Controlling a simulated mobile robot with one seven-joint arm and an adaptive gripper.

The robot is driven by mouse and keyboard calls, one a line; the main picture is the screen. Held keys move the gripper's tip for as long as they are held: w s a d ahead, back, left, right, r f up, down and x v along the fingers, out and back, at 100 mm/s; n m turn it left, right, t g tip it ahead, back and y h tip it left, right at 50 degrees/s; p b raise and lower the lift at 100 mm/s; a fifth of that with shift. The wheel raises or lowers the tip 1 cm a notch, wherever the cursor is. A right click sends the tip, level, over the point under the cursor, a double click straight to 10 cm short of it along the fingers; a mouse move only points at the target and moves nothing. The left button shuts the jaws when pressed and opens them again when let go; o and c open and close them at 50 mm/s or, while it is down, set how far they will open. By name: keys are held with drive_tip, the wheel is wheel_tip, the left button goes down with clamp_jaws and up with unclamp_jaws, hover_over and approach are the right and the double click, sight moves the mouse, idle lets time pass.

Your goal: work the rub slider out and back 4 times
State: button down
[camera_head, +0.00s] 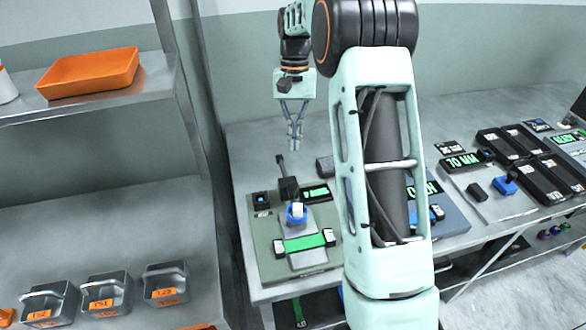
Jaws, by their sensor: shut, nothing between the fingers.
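What looks like the rub tester (265,262) is a grey-green plate on the bench, below and in front of my gripper. A blue block with a white roll on top (297,212), likely the rub slider, sits on its grey track. A green strip (304,243) crosses the track, with a white clamp at each end. A black lever (281,165) rises from a dark block behind the slider. My gripper (295,146) hangs pointing down above the bench behind the tester, shut and empty, apart from the slider. My arm hides the bench to the right of the tester.
Right of my arm are a blue-grey station (455,222), a "70 MM" display (462,160) and black trays (545,178). Left, across a metal post, a shelf holds an orange tray (90,74); labelled grey bins (107,288) stand below.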

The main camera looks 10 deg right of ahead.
drive_tip(key=x, duration=0.6)
drive_tip(key=s, duration=0.2)
drive_tip(key=shift+s+a+r+p, duration=0.2)
drive_tip(key=shift+s+a+p, duration=0.15)
drive_tip(key=shift+a+p, duration=0.05)
drive_tip(key=shift+s+a+f, duration=0.1)
drive_tip(key=shift+s+a, duration=0.05)
drive_tip(key=shift+s, duration=0.35)
drive_tip(key=shift+s, duration=0.1)
